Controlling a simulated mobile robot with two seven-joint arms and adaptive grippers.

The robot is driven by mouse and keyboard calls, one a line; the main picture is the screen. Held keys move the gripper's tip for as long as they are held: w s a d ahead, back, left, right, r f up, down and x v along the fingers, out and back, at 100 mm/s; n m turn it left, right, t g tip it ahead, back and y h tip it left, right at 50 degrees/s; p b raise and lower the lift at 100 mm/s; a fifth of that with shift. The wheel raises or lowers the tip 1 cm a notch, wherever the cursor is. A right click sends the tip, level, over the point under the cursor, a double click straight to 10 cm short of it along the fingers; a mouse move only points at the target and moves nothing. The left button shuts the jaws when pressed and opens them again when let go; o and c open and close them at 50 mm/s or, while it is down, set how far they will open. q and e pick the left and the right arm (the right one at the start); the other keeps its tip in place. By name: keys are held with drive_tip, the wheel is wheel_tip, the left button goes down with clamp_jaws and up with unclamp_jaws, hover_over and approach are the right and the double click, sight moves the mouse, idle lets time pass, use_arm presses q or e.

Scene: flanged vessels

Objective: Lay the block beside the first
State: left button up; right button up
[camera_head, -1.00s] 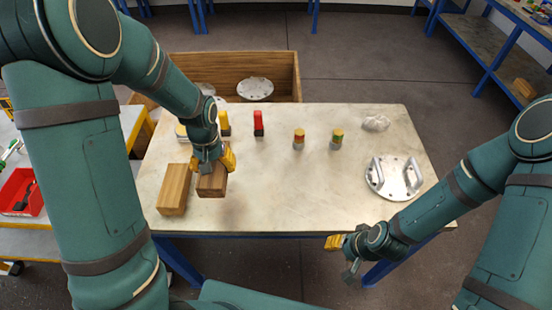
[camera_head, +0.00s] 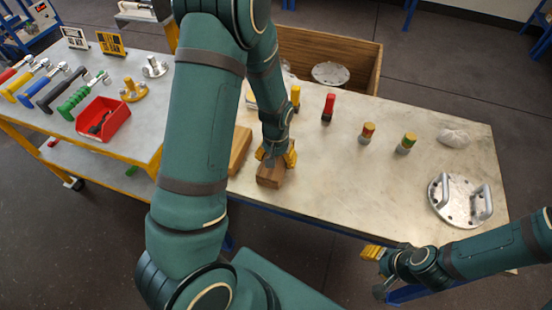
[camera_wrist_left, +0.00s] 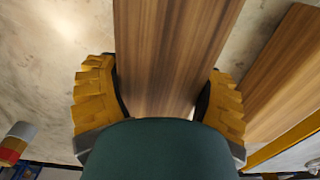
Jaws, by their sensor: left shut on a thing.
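The held block (camera_head: 270,178) is brown wood. My left gripper (camera_head: 278,158) is shut on it from above, over the table's near left part. The left wrist view shows this block (camera_wrist_left: 175,50) between the two yellow fingers (camera_wrist_left: 158,98). The first block (camera_head: 239,148), lighter wood, lies just to its left, partly hidden by my left arm. I cannot tell whether the held block touches the table. My right gripper (camera_head: 375,268) hangs off the table's front edge, its opening unclear.
The pale table (camera_head: 330,185) has free room right of the held block. A red-topped piece (camera_head: 328,108), two banded cylinders (camera_head: 366,133) and a flanged plate with handles (camera_head: 459,200) stand on it. A wooden crate (camera_head: 375,68) is behind. A tool bench with a red bin (camera_head: 103,118) is left.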

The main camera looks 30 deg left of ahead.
use_arm(q)
drive_tip(key=shift+r, duration=0.1)
drive_tip(key=o, duration=1.2)
drive_tip(key=shift+o, duration=0.2)
drive_tip(key=shift+r, duration=0.1)
wheel_tip(320, 180, up, 12)
drive_tip(key=p, duration=0.3)
